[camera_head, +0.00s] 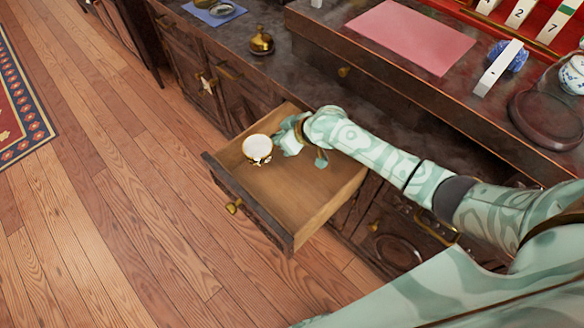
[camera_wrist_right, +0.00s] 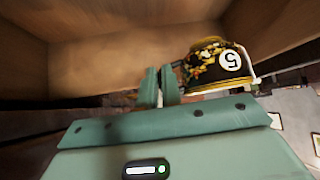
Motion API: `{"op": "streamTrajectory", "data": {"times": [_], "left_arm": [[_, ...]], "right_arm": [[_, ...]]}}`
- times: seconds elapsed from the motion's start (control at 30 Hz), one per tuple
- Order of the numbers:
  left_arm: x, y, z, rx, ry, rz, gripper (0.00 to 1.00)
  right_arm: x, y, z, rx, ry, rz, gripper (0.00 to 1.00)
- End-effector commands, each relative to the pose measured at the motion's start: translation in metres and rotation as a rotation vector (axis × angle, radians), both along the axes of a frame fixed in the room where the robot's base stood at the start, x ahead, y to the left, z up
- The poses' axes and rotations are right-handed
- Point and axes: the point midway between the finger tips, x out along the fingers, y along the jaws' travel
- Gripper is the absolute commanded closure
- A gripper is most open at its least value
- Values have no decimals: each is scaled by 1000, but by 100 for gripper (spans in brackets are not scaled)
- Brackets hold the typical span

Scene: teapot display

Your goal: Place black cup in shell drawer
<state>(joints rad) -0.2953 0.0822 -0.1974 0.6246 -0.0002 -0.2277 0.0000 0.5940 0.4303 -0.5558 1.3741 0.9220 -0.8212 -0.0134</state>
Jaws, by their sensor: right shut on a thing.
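The black cup (camera_head: 257,149) has a gold pattern and a white inside, and is over the floor of the open wooden drawer (camera_head: 301,205). In the right wrist view the cup (camera_wrist_right: 208,70) shows a white disc with a 5 and a pale handle. My right gripper (camera_head: 287,138) is beside the cup, inside the drawer's outline. Its fingers (camera_wrist_right: 161,85) are close together and shut on the cup; the exact grip is partly hidden. I cannot tell whether the cup touches the drawer floor. My left gripper is not in view.
A glass dome with a small teapot (camera_head: 573,75) stands at the right. Bare wood floor (camera_head: 110,190) lies in front of the drawer.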

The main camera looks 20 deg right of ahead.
Motion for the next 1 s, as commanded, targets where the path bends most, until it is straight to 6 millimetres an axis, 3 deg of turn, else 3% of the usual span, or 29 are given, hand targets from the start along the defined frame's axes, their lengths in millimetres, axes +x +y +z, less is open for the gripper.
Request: {"op": "streamTrajectory", "data": {"times": [0.03, 0.1, 0.37, 0.53, 0.9, 1.0], "left_arm": [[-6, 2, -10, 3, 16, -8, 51], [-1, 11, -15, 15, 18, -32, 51], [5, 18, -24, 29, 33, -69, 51], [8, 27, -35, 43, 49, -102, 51], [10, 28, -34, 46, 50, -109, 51], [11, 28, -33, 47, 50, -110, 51]], "right_arm": [[-1, 0, -22, 2, 9, -1, 100], [-1, 0, -37, 2, 9, -1, 100], [-1, 0, -63, 1, 5, -2, 100], [-1, 0, -92, 1, 8, -2, 100], [-1, 0, -92, 0, 2, -1, 100], [-1, 0, -91, -1, 2, 0, 72]]}}
